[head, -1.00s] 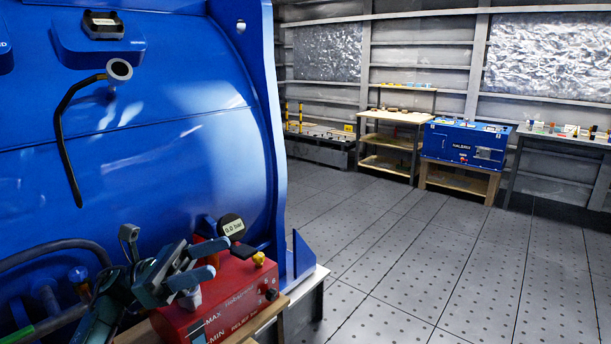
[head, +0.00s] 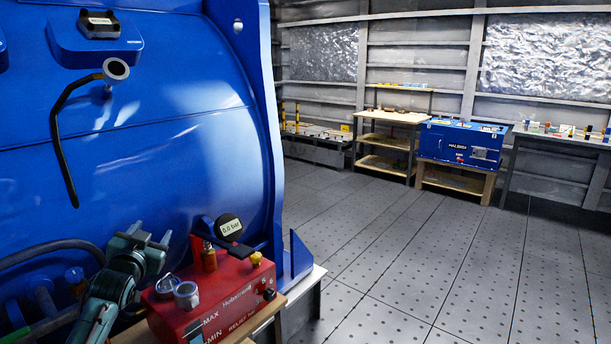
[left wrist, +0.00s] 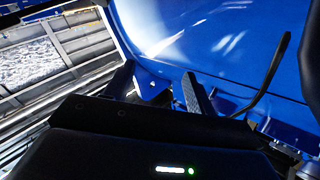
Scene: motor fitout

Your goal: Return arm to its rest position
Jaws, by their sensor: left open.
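My left gripper (head: 150,236) is at the lower left of the head view, in front of the big blue tank (head: 170,130) and to the left of the red box (head: 222,298). Its two fingers are spread apart with nothing between them. In the left wrist view, the open fingers (left wrist: 157,88) point towards the blue tank surface (left wrist: 200,35). The gripper stands clear of the red box. My right gripper is in neither view.
The red box has metal fittings, a yellow knob and a round gauge (head: 229,227) reading 0.0 bar. Dark hoses run at lower left. Open floor (head: 400,250) lies right; benches and a blue machine (head: 460,142) stand far off.

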